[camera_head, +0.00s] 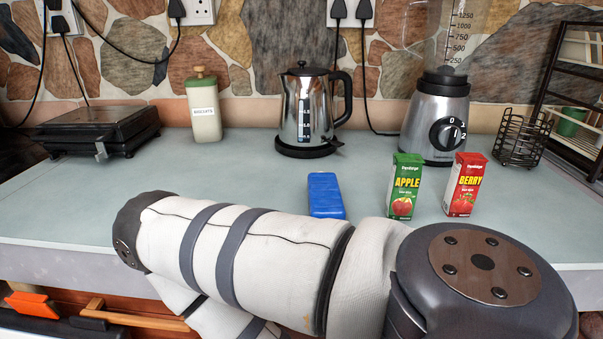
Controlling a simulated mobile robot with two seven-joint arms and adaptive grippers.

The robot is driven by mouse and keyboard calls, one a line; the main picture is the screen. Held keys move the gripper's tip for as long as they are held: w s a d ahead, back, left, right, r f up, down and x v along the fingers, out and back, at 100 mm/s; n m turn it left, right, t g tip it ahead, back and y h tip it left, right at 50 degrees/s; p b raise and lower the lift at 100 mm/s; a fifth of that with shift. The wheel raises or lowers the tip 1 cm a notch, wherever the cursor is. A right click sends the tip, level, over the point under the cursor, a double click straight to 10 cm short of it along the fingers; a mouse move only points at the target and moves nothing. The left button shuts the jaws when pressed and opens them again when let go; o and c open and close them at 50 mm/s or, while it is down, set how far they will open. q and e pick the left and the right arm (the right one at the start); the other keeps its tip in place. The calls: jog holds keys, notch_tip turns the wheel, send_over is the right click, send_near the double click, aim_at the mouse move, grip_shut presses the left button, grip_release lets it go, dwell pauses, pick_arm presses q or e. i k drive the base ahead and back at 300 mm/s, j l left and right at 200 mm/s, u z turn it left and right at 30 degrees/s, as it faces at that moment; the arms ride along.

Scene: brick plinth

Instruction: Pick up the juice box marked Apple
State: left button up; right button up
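The green juice box marked Apple (404,186) stands upright on the pale counter, right of the middle. A red juice box marked Berry (465,184) stands upright just to its right, with a small gap between them. A blue box (325,194) stands to the left of the Apple box; no label shows on it, and its lower part is hidden by my arm. My arm crosses the foreground in front of the boxes. Neither of my grippers is in view.
Behind stand a kettle (304,108) on its base, a blender (437,118), a biscuits canister (203,106) and a black grill (97,129) at left. A wire holder (522,138) and a rack (580,95) stand at right. The counter's left middle (240,165) is clear.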

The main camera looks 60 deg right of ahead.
aim_at(406, 168)
jog(key=z, duration=2.7)
jog(key=k+j+z, duration=0.25)
jog(key=z, duration=0.15)
